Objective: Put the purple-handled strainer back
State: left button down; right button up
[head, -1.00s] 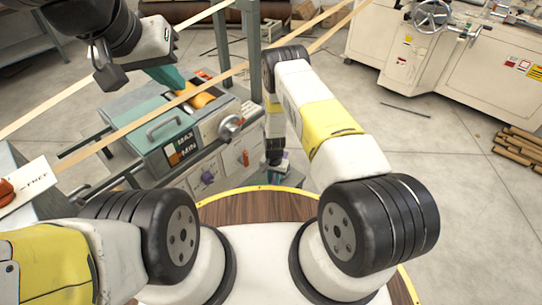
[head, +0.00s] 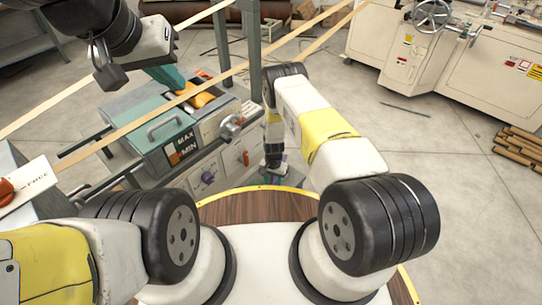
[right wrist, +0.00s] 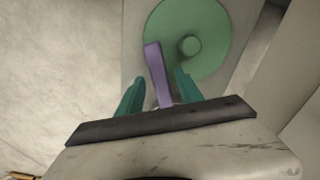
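A flat purple handle (right wrist: 157,75) stands up between the two teal fingers of my right gripper (right wrist: 160,92) in the right wrist view. A gap shows on both sides of it, so the gripper is open around it. The strainer body below the handle is hidden. A green disc with a round knob (right wrist: 190,46) lies just beyond the handle. In the head view my right gripper is low at the end of its arm and too small to read. My left gripper (head: 167,77) is over the teal machine box at upper left; its finger gap does not show.
The teal-lidded box (head: 150,115) stands left of my right arm, with a purple knob (head: 207,178) on its grey front panel. Wooden strips (head: 150,125) cross above it. A grey post (head: 252,45) stands behind.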

jog(key=w+d+r+t+y, duration=0.1)
jog(key=w+r, duration=0.2)
jog(key=r, duration=3.1)
jog(key=s+d+r+n+t+y, duration=0.1)
jog(key=s+r, duration=0.1)
jog(key=r, duration=0.6)
jog(key=s+d+r+n+t, duration=0.1)
jog(key=s+r, duration=0.1)
jog(key=r, duration=0.7)
jog(key=s+d+r+n+t, duration=0.2)
jog(key=s+d+r, duration=0.2)
jog(key=s+r, duration=0.95)
jog(key=s+d+r+n+t, duration=0.1)
jog(key=s+r, duration=0.2)
jog(key=s, duration=0.8)
jog(key=shift+d+r, duration=0.2)
jog(key=shift+r, duration=0.15)
jog(key=shift+s, duration=0.1)
